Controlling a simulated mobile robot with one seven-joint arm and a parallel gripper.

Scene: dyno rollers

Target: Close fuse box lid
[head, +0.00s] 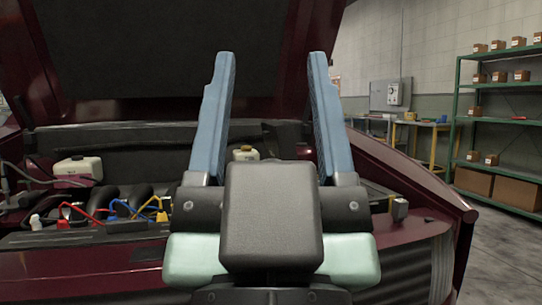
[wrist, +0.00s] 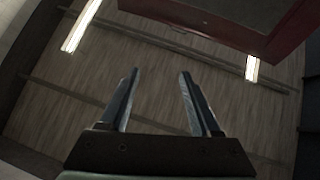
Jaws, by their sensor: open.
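My gripper (head: 272,58) stands in the middle of the head view, in front of the open engine bay of a dark red car (head: 120,268). Its two blue fingers point up, wide apart, with nothing between them. The wrist view also shows my gripper (wrist: 157,73) open and empty. I cannot make out the fuse box or its lid in either view. My gripper and arm hide the middle and right of the engine bay.
The raised hood (head: 160,55) hangs over the bay. A white reservoir (head: 78,168) and coloured cables (head: 115,209) are at the left. A green shelf (head: 500,125) with boxes and a workbench (head: 425,124) stand behind at the right. The wrist view faces the ceiling (wrist: 150,55) with lights.

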